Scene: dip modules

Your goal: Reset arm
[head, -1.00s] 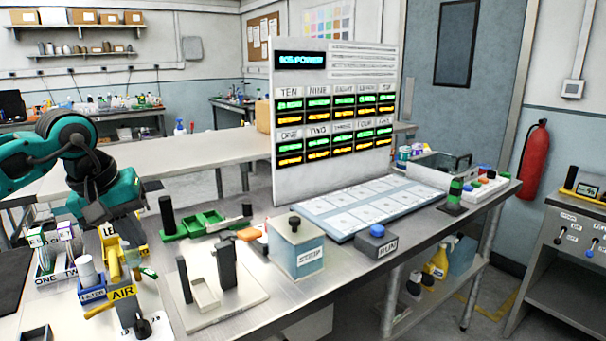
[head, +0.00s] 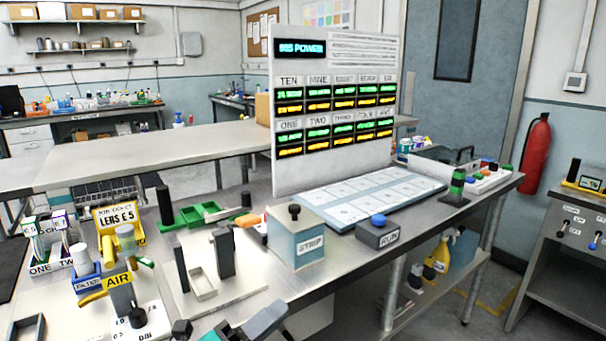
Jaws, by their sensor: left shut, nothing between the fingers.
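My left gripper (head: 228,328) shows only in part at the bottom edge of the head view, dark grey with a little teal. It is shut and holds nothing. It is low in front of the bench, nearer to me than the STRIP box (head: 296,236) and the pale plate with dark posts (head: 215,295). Most of my left arm is out of the frame. My right gripper is not in view.
The AIR fixture (head: 118,281) and the yellow LENS sign (head: 118,217) stand on the left of the bench. A RUN box (head: 378,236) with a blue button, a white tile tray (head: 350,203) and the upright display panel (head: 335,165) stand to the right.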

